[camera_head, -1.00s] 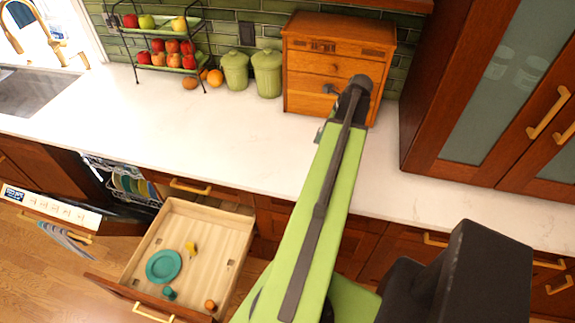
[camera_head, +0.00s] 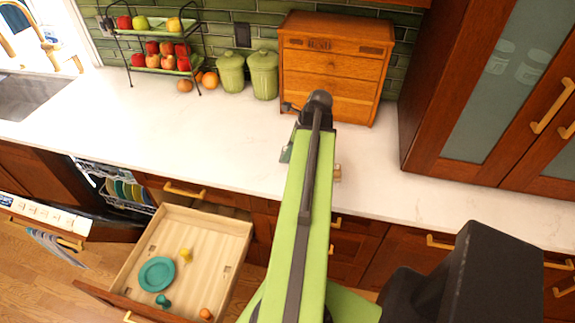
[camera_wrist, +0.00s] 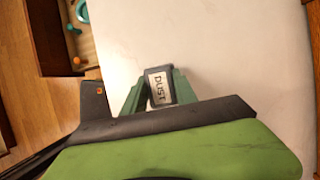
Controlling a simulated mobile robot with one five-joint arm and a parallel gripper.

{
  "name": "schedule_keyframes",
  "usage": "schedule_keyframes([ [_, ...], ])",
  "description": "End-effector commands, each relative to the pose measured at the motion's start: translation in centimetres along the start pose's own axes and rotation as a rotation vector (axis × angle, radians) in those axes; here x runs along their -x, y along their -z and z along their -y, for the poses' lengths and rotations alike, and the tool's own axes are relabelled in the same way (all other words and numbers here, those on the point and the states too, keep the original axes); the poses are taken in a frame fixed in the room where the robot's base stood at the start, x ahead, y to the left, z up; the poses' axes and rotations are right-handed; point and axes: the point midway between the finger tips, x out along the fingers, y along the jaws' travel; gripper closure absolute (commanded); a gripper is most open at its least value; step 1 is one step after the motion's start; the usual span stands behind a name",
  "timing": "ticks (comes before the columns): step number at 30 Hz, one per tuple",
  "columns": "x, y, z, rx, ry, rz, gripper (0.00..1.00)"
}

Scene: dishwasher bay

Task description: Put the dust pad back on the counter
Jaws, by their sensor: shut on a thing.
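The dust pad (camera_wrist: 158,86), a small dark block with a pale label reading "DUST", is between the green fingers of my gripper (camera_wrist: 157,82) in the wrist view. The gripper is shut on it. The white counter (camera_wrist: 235,45) lies beneath; I cannot tell whether the pad touches it. In the head view my gripper (camera_head: 288,148) shows only partly beside my green arm, over the counter (camera_head: 215,135) in front of the wooden drawer chest. The pad is hidden there by the arm.
The wooden chest (camera_head: 334,70), green canisters (camera_head: 264,75) and fruit rack (camera_head: 160,45) stand at the back. An open drawer (camera_head: 205,245) holds a teal plate (camera_head: 157,273) and small items. The counter left of my arm is clear.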

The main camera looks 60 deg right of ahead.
Motion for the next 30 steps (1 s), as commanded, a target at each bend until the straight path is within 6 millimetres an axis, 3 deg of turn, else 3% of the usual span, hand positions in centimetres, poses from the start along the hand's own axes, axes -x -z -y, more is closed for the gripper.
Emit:
schedule_keyframes([
  [7,-0.9,-0.1,0.1,0.000,0.001,0.000,0.98],
  [14,-4.4,1.3,0.1,0.000,0.000,0.000,0.98],
  [25,-4.5,1.3,0.0,0.001,0.000,0.000,0.98],
  [26,-4.4,1.3,0.0,0.001,0.000,0.000,0.63],
  [30,-4.3,1.2,0.0,0.001,0.000,0.000,0.45],
])
